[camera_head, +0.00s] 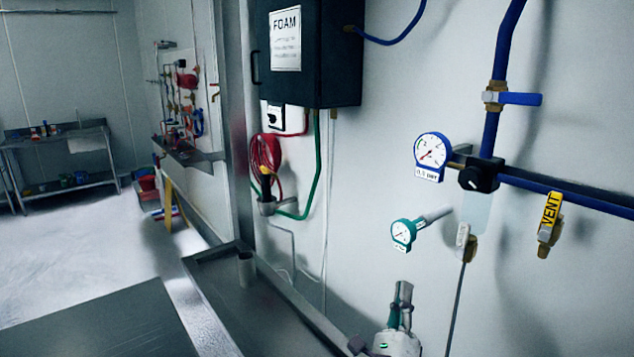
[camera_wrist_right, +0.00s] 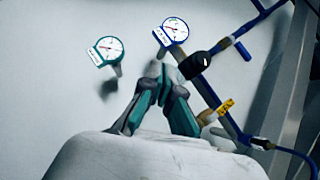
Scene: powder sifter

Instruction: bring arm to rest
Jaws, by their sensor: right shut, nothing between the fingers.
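My right gripper (camera_head: 402,294) shows at the bottom of the head view, pointing up in front of the wall, below the teal gauge. Its fingers are shut with nothing between them. In the right wrist view the gripper's fingertips (camera_wrist_right: 160,72) come together in front of the wall, below and between the two gauges. It looks apart from the gauges and valves. My left gripper is not in view.
On the wall are a teal gauge (camera_head: 403,234), a blue gauge (camera_head: 432,153), a black knob (camera_head: 479,175), a yellow VENT handle (camera_head: 551,209) and blue pipes. A dark FOAM cabinet (camera_head: 320,55) hangs left. A metal trough (camera_head: 215,277) runs along the wall. Open floor lies far left.

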